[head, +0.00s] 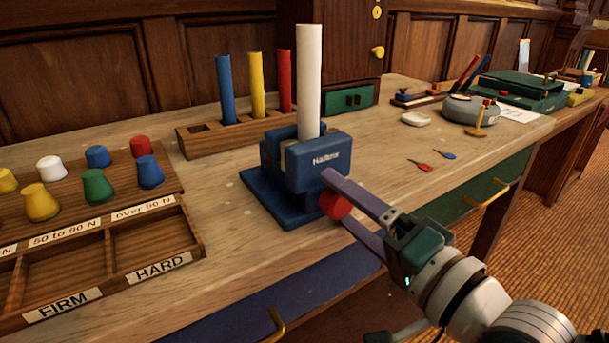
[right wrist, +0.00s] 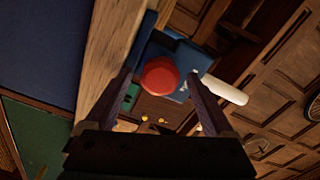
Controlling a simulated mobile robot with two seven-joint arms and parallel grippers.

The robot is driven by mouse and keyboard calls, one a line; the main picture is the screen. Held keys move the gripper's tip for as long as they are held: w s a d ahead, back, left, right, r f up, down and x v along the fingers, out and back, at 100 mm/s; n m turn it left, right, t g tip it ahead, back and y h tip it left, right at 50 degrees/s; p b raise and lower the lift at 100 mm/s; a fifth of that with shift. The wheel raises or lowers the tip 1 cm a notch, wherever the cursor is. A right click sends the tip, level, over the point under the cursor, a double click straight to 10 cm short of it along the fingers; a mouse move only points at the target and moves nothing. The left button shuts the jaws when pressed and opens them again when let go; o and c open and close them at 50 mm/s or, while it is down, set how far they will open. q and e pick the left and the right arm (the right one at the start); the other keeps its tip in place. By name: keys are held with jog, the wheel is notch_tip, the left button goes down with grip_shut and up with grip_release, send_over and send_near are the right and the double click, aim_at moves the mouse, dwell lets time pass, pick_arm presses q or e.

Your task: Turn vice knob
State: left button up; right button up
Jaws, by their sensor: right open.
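The blue vice (head: 300,175) stands on the wooden bench near its front edge, with a white rod (head: 309,80) upright in its jaws. The red vice knob (head: 337,205) is on the vice's front side, facing my right arm. My right gripper (head: 335,202) is open, with one finger above and one below the knob in the head view. In the right wrist view the red knob (right wrist: 160,76) shows ahead between the two fingers (right wrist: 160,90), with gaps beside it; I cannot tell if either finger touches it. My left gripper is not in view.
A wooden holder (head: 195,144) with blue, yellow and red rods stands behind the vice. A tray (head: 88,262) labelled FIRM and HARD and several coloured knobs are at left. Small red and blue keys (head: 420,165) lie to the right. A drawer handle (head: 275,326) sticks out below the bench.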

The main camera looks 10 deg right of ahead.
jog(key=p+v, duration=0.1)
jog(key=v, duration=0.8)
jog(key=shift+s+d, duration=0.15)
jog(key=shift+s, duration=0.2)
